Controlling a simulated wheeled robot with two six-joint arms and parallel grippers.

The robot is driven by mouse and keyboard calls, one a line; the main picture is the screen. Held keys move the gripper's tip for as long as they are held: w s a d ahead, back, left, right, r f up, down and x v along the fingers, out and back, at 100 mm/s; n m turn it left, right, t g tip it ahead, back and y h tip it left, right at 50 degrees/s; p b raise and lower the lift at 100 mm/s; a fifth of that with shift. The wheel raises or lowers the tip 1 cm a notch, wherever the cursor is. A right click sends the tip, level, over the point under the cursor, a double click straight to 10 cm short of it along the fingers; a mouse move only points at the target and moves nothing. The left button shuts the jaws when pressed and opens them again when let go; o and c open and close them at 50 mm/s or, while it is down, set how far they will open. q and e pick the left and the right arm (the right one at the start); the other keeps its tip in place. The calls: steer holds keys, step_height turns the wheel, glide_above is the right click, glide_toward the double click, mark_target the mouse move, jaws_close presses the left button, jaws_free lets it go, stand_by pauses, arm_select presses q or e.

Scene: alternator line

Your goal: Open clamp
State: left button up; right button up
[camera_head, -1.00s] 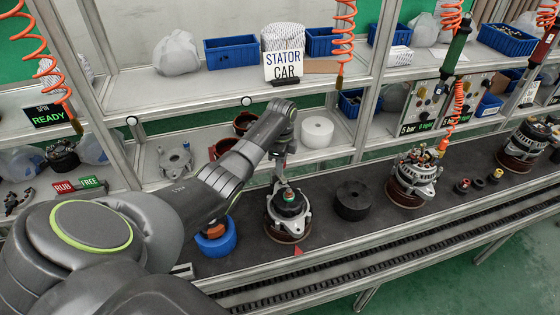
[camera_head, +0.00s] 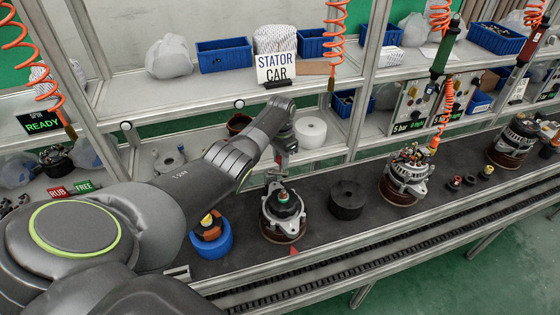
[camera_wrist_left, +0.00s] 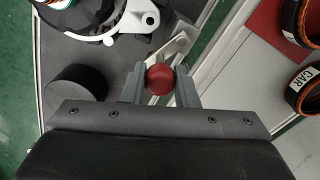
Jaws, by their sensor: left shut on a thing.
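My left gripper (camera_head: 281,158) hangs just above and behind the nearest alternator housing (camera_head: 283,207) on the dark line. In the left wrist view its two grey fingers (camera_wrist_left: 160,88) are shut on a round red knob (camera_wrist_left: 160,80). A pale metal piece (camera_wrist_left: 178,46), apparently the clamp's arm, shows just beyond the knob; how they join is hidden. The alternator part also shows at the top of the wrist view (camera_wrist_left: 125,22). In the head view the clamp is too small and too covered to make out its angle. My right gripper is not in view.
A black round block (camera_head: 347,200) stands right of the alternator, and a blue ring (camera_head: 211,243) with an orange-topped part stands left. Another alternator (camera_head: 408,178) is farther right. The shelf with the STATOR CAR sign (camera_head: 276,68) and a white roll (camera_head: 311,132) is behind.

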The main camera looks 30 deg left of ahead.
arm_select(q)
steer(key=shift+w+a+n+b, duration=0.15)
steer(key=shift+w+n, duration=0.1)
steer(key=shift+n, duration=0.55)
steer(key=shift+w+a+n+b, duration=0.1)
steer(key=shift+w+n+b, duration=0.1)
steer(key=shift+n, duration=0.6)
steer(key=shift+r, duration=0.1)
steer(key=o, duration=1)
steer(key=shift+r, duration=0.3)
step_height(320, 180, up, 5)
steer(key=shift+r, duration=0.1)
steer(key=shift+r+b, duration=1.25)
steer(key=shift+r, duration=4.5)
